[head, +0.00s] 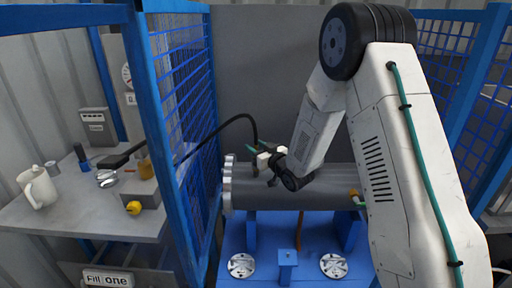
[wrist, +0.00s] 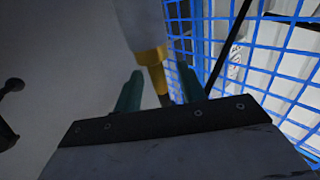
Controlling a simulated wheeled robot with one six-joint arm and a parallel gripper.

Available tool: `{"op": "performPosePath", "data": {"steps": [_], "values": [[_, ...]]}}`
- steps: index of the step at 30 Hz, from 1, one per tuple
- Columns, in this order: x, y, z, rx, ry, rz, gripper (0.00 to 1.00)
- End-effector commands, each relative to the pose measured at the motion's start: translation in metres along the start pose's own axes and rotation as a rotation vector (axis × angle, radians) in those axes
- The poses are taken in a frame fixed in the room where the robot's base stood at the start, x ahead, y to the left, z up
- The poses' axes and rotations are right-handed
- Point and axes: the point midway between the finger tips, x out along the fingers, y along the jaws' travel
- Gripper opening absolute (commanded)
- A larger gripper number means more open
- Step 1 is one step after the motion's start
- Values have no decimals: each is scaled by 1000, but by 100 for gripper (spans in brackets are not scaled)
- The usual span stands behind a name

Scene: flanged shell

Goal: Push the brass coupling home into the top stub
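My gripper (head: 264,153) is over the left part of the big grey horizontal shell (head: 318,197) in the head view. In the wrist view its two teal fingers (wrist: 159,80) stand apart, with a gap on each side of the narrow part below the brass coupling (wrist: 150,57). The coupling sits just beyond the fingertips, against the end of a pale cylindrical piece (wrist: 139,22). I cannot tell whether that piece is the top stub or how deep the coupling is seated. In the head view my gripper hides this spot.
A black hose (head: 236,119) arcs from the left towards my gripper. A blue stand (head: 285,235) with round metal discs (head: 333,265) lies below the shell.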

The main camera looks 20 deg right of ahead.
Motion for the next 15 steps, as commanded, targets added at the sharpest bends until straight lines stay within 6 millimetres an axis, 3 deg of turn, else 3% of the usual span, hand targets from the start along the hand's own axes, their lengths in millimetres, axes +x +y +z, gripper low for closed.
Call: {"op": "performPosePath", "data": {"steps": [9,15], "values": [[-3,0,1,1,-2,1,40],[-31,1,0,1,-2,2,40]]}}
